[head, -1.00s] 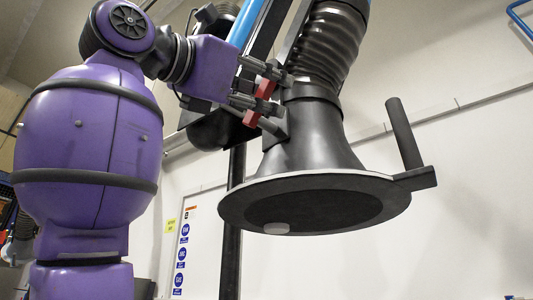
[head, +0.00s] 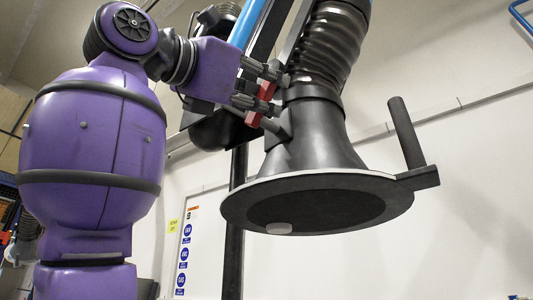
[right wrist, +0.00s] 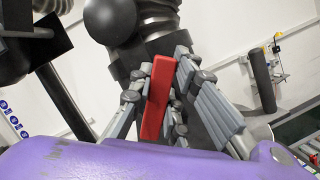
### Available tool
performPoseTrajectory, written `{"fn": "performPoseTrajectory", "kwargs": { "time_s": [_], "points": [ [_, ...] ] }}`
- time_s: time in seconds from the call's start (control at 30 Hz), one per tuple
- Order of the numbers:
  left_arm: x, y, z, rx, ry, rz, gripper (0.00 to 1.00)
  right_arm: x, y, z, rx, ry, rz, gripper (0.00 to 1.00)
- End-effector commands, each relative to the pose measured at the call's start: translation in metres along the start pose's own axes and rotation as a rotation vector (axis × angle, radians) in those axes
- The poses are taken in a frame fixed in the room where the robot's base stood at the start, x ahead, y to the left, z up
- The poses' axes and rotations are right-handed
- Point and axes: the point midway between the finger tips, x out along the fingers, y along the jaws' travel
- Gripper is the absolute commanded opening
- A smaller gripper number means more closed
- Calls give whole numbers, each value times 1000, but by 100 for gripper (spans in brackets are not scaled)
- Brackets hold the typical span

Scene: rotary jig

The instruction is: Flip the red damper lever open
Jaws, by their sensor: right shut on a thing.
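The red damper lever (head: 267,91) is on the side of the black extraction hood (head: 312,140), near where the hood meets its ribbed hose. My right gripper (head: 272,88) is shut on the lever, with grey fingers on either side of it. In the right wrist view the red lever (right wrist: 158,98) stands as a slightly tilted bar between the finger pads of the gripper (right wrist: 165,95). The fingers hide parts of the lever in the head view, and its pivot cannot be made out. My left gripper is not in view.
The hood's wide round flange (head: 400,208) spreads below the gripper, with an upright black handle (head: 406,132) at its right. A ribbed hose (head: 330,50) and a blue bar (head: 246,22) rise above. A dark post (head: 236,225) stands behind. Open space lies right of the hood.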

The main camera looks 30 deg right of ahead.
Motion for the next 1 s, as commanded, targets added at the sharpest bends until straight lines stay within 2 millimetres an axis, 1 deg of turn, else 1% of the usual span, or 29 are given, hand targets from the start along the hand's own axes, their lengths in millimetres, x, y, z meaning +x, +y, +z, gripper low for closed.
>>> {"fn": "performPoseTrajectory", "kwargs": {
  "time_s": [0.17,0.7,1.0],
  "points": [
    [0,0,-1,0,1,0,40,-1,4,2,-63,12,20,0],
    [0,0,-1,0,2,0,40,2,23,-2,-444,92,110,0],
    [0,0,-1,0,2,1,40,3,29,-5,-587,121,140,0]
  ]
}}
